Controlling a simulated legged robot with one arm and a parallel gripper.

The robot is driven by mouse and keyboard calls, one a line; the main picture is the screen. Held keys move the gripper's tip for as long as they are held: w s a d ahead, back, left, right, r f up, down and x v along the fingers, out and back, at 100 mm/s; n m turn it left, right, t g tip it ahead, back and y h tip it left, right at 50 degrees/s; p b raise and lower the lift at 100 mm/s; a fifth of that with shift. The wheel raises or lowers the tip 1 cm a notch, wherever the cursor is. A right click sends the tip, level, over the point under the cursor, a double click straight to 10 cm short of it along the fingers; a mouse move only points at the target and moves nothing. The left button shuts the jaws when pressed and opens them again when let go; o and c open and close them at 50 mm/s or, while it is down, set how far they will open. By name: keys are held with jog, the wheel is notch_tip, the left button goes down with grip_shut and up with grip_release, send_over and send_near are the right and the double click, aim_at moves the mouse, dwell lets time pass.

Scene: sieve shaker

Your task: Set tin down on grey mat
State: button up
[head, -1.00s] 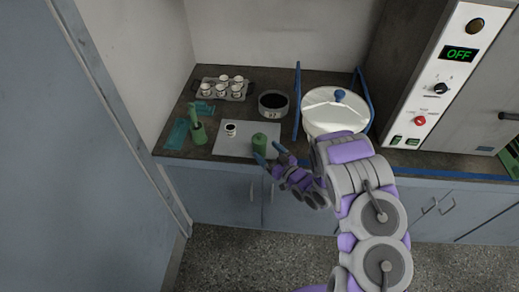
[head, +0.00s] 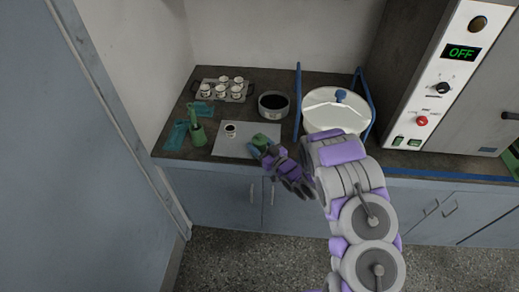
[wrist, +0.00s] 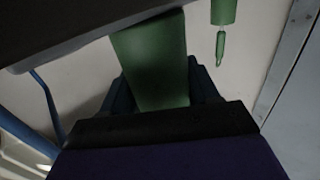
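The green tin (head: 260,140) is at the right part of the grey mat (head: 228,147) in the head view. My gripper (head: 263,148) is at the tin's front and right side and hides its lower part. In the wrist view the tin (wrist: 152,60) fills the space between my two dark fingers (wrist: 160,92), which lie against its sides. The gripper looks shut on it. I cannot tell whether the tin's base touches the mat.
A small white cup (head: 231,131) stands on the mat left of the tin. A dark pot (head: 273,105) stands behind. A tray of cups (head: 222,90) is at the back left, a green holder (head: 197,134) at left. A large white-lidded vessel (head: 337,108) is at right.

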jog(key=c, duration=0.6)
